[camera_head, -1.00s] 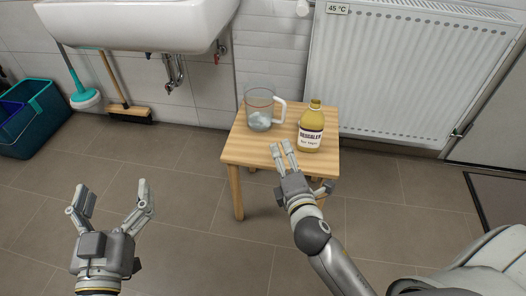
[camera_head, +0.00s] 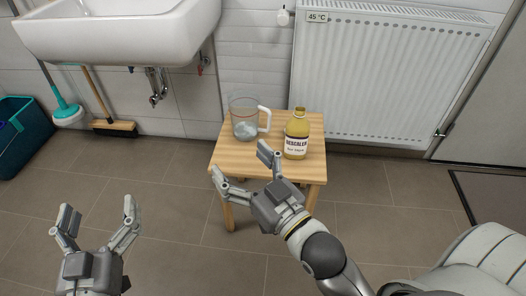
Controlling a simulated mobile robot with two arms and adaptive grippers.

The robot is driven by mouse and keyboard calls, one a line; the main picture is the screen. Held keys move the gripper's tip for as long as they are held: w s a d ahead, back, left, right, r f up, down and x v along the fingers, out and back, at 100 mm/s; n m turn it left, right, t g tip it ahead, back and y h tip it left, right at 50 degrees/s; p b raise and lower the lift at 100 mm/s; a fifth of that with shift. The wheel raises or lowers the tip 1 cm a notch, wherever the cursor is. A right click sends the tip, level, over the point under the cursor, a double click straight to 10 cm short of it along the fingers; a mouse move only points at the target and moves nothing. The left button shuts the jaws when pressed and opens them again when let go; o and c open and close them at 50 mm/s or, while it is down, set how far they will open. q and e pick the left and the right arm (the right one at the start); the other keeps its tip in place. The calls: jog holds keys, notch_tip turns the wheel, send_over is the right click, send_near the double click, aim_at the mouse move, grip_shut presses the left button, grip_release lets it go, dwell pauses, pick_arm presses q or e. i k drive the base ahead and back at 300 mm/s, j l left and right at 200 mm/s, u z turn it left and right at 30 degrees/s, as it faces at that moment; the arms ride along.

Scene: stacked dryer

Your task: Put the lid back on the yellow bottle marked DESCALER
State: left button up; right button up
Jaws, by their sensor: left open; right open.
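The yellow bottle (camera_head: 297,135) marked DESCALER stands upright on the small wooden table (camera_head: 237,162), at its right side. Its neck shows at the top; at this size I cannot tell whether a lid sits on it. I see no separate lid. My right gripper (camera_head: 241,165) is open and empty at the table's front edge, in front of the bottle and to its left. It hides part of the front edge. My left gripper (camera_head: 98,218) is open and empty over the floor at the lower left, well away from the table.
A clear measuring jug (camera_head: 245,120) with a white handle stands left of the bottle. A white radiator (camera_head: 385,75) is behind the table, a sink (camera_head: 115,30) at upper left. The floor is clear before the table.

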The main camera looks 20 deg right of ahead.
aim_at(298, 127)
jog(key=i+l, duration=0.1)
jog(key=l, duration=0.85)
jog(key=i+l, duration=0.15)
jog(key=l, duration=0.85)
jog(key=i, duration=0.45)
jog(key=z, duration=0.05)
